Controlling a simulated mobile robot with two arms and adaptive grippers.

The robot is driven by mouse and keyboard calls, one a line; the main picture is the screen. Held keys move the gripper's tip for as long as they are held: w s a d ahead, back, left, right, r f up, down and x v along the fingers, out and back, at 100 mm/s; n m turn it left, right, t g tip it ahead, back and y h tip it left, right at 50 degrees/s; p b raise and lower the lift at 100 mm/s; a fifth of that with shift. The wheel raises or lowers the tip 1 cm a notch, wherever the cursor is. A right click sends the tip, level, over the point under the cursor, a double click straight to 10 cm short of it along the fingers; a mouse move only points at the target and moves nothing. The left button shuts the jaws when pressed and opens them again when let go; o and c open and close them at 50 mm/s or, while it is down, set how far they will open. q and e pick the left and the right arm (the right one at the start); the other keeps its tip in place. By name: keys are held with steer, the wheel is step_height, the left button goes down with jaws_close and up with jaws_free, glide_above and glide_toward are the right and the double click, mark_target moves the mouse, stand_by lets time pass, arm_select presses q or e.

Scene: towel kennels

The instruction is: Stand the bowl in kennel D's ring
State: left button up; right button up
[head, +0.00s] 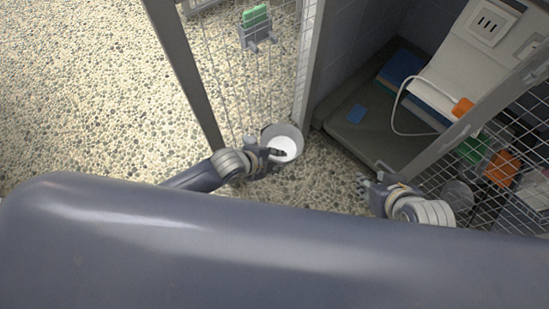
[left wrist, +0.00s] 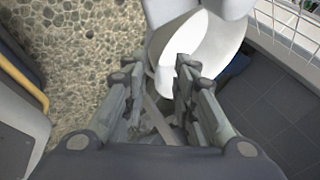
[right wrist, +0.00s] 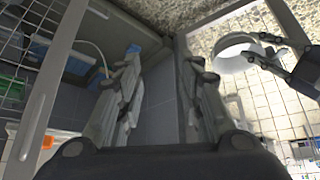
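The white bowl (head: 287,146) is beside the mesh door's lower end in the head view. A grey band (head: 266,131) shows along its upper left side; I cannot tell whether this is the ring or the bowl's own wall. My left gripper (head: 277,153) is at the bowl's near left edge. In the left wrist view the bowl (left wrist: 207,55) lies ahead, its near edge between the parted fingertips (left wrist: 158,72). The bowl also shows in the right wrist view (right wrist: 224,59). My right gripper (head: 369,184) is open and empty (right wrist: 158,65), apart from the bowl.
The mesh door (head: 235,85) carries a green item in a holder (head: 255,19). To the right is an open kennel with a grey mat (head: 360,135), a blue item (head: 357,114) and a cable. Another mesh panel stands at lower right. Pebbled floor (head: 90,90) is clear at left.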

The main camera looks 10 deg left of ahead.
arm_select(q)
steer(key=shift+r, duration=0.1)
